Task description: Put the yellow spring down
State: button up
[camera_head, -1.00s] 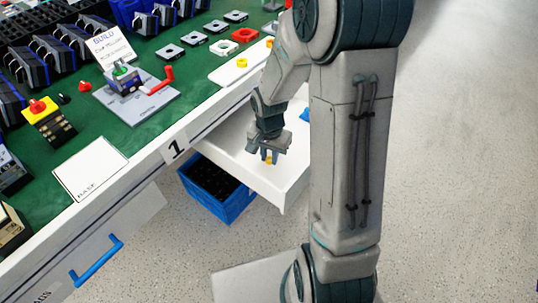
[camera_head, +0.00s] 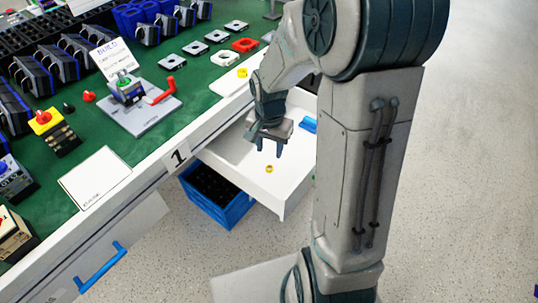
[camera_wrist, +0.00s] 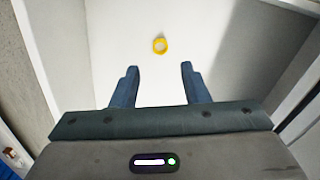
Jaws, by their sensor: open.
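The yellow spring (camera_head: 269,169) is a small yellow ring lying on the white floor of an open drawer (camera_head: 232,152). In the wrist view the spring (camera_wrist: 160,45) lies beyond my fingertips, about midway between them, apart from both. My gripper (camera_head: 267,151) is open and empty, above the drawer floor. In the wrist view its two blue-grey fingers (camera_wrist: 159,68) are spread apart with nothing between them.
A blue handle (camera_head: 309,124) shows at the drawer's right side. A blue crate (camera_head: 215,205) stands on the floor below the drawer. The green-topped workbench (camera_head: 150,145) at left holds a fixture with a red lever (camera_head: 160,92) and several small parts. Another yellow ring (camera_head: 242,72) sits on a white plate.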

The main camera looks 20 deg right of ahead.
jog(key=s+r+n+t, duration=0.1)
jog(key=s+r+n, duration=0.7)
jog(key=s+r, duration=0.4)
jog(key=shift+s+r+t+p, duration=0.15)
jog(key=shift+s+t+p, duration=0.2)
jog(key=shift+s, duration=0.65)
